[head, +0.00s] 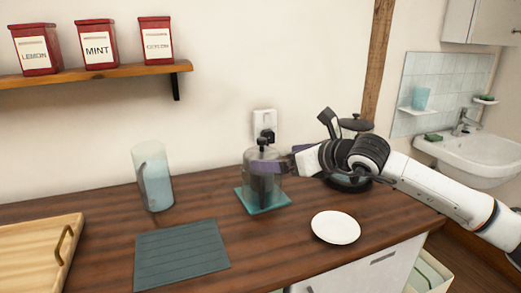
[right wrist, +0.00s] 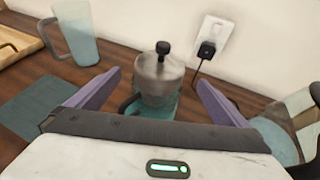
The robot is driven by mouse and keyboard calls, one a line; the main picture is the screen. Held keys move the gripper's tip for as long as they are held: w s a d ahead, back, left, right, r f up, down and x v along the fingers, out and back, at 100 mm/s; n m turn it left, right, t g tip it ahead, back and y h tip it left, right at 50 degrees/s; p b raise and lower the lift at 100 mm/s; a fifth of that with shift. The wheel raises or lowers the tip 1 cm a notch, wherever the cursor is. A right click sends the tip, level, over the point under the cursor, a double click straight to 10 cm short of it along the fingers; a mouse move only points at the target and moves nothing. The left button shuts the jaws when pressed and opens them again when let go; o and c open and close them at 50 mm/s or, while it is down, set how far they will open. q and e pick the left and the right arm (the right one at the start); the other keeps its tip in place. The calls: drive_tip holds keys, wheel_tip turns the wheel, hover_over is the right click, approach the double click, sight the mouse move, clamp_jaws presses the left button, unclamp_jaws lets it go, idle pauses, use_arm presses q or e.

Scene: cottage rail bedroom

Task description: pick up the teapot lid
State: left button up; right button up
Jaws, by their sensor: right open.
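The teapot (head: 250,160) is a clear or grey rounded vessel on a teal trivet (head: 268,209) near the wall. Its lid (head: 262,151) is greyish with a black knob. In the right wrist view the lid (right wrist: 150,68) sits on top of the teapot, with the knob upright. My right gripper (head: 272,168) reaches in from the right with purple fingers. In the right wrist view it (right wrist: 159,80) is open and empty, one finger to each side of the teapot and apart from the lid. It partly hides the teapot in the head view. My left gripper is not in view.
A glass pitcher (head: 153,180) and teal mat (head: 182,252) are to the left, beside a wooden tray (head: 35,250). A white plate (head: 335,228) lies in front. A dark pot (head: 350,184) stands behind my right arm. A plug is in the wall socket (head: 264,117) behind the teapot.

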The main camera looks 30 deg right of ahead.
sight(269, 156)
drive_tip(key=shift+w+f, duration=0.1)
drive_tip(key=shift+w, duration=0.55)
drive_tip(key=shift+w+a+f, duration=0.1)
drive_tip(key=shift+w+f, duration=0.2)
drive_tip(key=shift+w, duration=0.1)
drive_tip(key=shift+w+p, duration=0.25)
drive_tip(key=shift+p, duration=0.2)
drive_tip(key=p+x, duration=0.1)
drive_tip(key=x, duration=0.3)
drive_tip(key=shift+w+p, duration=0.2)
drive_tip(key=shift+p, duration=0.15)
drive_tip(key=shift+w+f, duration=0.15)
drive_tip(key=shift+w, duration=0.05)
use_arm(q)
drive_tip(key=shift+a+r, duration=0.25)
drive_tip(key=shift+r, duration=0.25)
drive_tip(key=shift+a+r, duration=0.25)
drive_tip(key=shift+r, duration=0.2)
use_arm(e)
drive_tip(key=c, duration=1.1)
